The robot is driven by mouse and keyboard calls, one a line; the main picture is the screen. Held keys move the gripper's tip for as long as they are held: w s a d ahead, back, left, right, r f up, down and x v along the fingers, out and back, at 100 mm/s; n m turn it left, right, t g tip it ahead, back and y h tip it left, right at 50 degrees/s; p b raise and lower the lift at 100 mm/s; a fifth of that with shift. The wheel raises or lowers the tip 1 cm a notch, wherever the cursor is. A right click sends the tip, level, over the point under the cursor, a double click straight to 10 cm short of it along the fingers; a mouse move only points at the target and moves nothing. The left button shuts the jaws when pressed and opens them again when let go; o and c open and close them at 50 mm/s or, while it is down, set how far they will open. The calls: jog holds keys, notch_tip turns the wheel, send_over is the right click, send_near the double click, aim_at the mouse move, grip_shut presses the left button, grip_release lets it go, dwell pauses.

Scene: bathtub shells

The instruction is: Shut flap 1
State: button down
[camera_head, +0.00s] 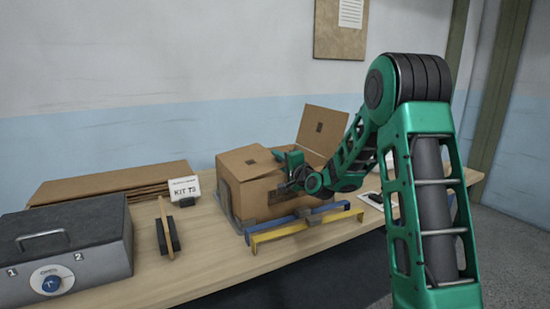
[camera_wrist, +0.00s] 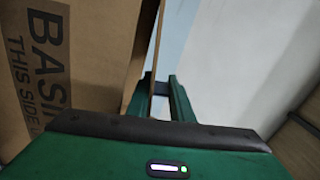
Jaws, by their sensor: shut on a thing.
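The cardboard box (camera_head: 262,200) stands on the bench. Its left flap (camera_head: 247,162) is tilted over the opening, and its right flap (camera_head: 323,130) stands raised, leaning outward. Each flap bears a small dark mark, too small to read, so I cannot tell which is flap 1. My gripper (camera_head: 284,157) is at the box's top front. In the wrist view my gripper (camera_wrist: 158,88) is shut on a thin cardboard flap edge (camera_wrist: 157,55), with a finger on each side. Printed cardboard (camera_wrist: 40,70) fills the left of that view. The arm hides part of the box's right side.
Blue and yellow bars (camera_head: 300,226) lie in front of the box. Flat cardboard sheets (camera_head: 115,185), a KIT T3 sign (camera_head: 185,190), a brush-like tool (camera_head: 167,230) and a grey case with a knob (camera_head: 65,250) are to the left. Bare bench shows between tool and box.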

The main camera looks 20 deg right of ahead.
jog(key=shift+f, duration=0.2)
dwell(0.3)
jog(key=c, duration=1.6)
grip_release()
jog(key=shift+c, duration=0.2)
